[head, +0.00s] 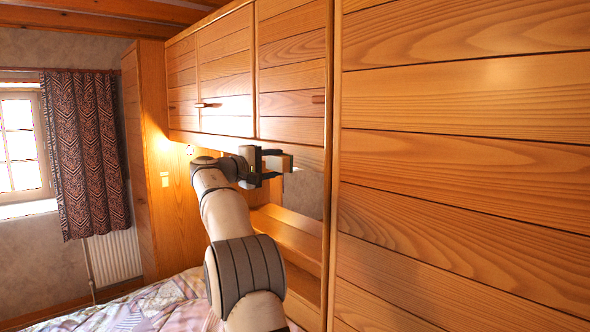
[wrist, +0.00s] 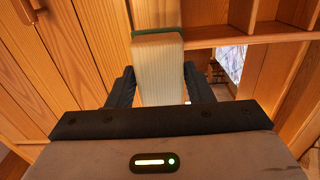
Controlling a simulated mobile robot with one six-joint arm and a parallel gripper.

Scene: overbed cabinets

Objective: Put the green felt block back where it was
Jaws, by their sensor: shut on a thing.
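The felt block (wrist: 158,70) is a pale, cream-coloured oblong with a green band along its far end in the wrist view. My gripper (wrist: 160,88) is shut on it, with one dark finger on each side. In the head view my gripper (head: 268,164) is raised in front of the opening below the overbed cabinets, and the block (head: 286,162) sticks out to its right as a small tan piece. No green shows on it there. The block is held in the air, and I cannot tell whether its far end touches anything.
Closed cabinet doors (head: 225,70) hang above my gripper. A tall wood panel (head: 460,180) stands close on the right. Open shelves (wrist: 220,18) with dividers lie beyond the block in the wrist view. A bed with a patterned cover (head: 150,305) is below.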

